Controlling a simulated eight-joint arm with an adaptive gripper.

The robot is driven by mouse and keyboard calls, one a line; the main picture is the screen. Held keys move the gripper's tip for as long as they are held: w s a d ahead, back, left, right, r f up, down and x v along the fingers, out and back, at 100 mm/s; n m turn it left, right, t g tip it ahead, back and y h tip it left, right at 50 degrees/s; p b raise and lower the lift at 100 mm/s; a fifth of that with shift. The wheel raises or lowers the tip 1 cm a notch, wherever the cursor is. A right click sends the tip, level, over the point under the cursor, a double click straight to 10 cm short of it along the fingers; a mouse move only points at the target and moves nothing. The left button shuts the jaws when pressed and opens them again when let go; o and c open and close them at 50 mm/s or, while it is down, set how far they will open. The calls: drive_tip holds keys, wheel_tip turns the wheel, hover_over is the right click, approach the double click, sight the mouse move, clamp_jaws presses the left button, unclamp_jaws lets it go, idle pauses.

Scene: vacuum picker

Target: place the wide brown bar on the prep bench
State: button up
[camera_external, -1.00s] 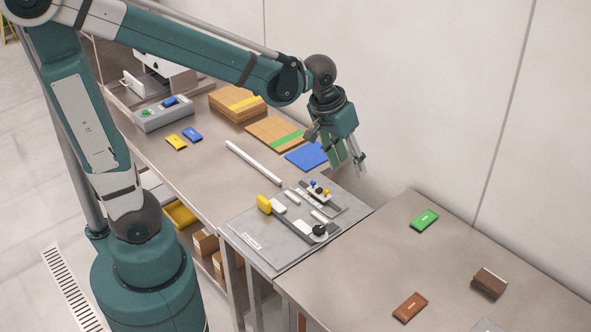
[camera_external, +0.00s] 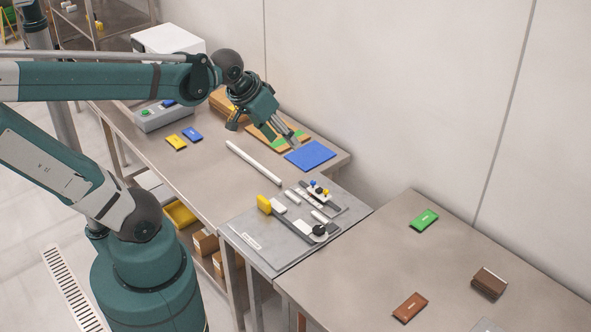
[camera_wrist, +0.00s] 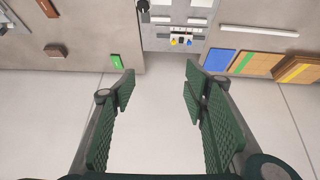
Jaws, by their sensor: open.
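A dark brown block (camera_external: 489,283), the thicker of two brown pieces, lies on the right bench (camera_external: 365,255). It also shows at the upper left of the wrist view (camera_wrist: 55,50). A reddish-brown bar (camera_external: 410,307) lies nearer on the same bench, and in the wrist view (camera_wrist: 47,8) it is at the top edge. The pictures do not label either bench as the prep bench. My gripper (camera_external: 282,138) is above the far part of the left bench (camera_external: 205,180), near the blue sheet. In the wrist view its green-padded fingers (camera_wrist: 160,85) are apart, with nothing between them.
A green bar (camera_external: 424,220) lies on the right bench. A grey plate (camera_external: 255,242) with small fittings lies between the bench areas. A white rod (camera_external: 253,163), blue sheet (camera_external: 310,155), cardboard and small yellow and blue blocks lie on the left bench. A wall stands behind.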

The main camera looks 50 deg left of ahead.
drive_tip(key=shift+t+y, duration=0.3)
drive_tip(key=shift+t, duration=0.2)
drive_tip(key=shift+s+a+f, duration=0.1)
drive_tip(key=shift+s+a, duration=1.6)
drive_tip(key=shift+a, duration=0.25)
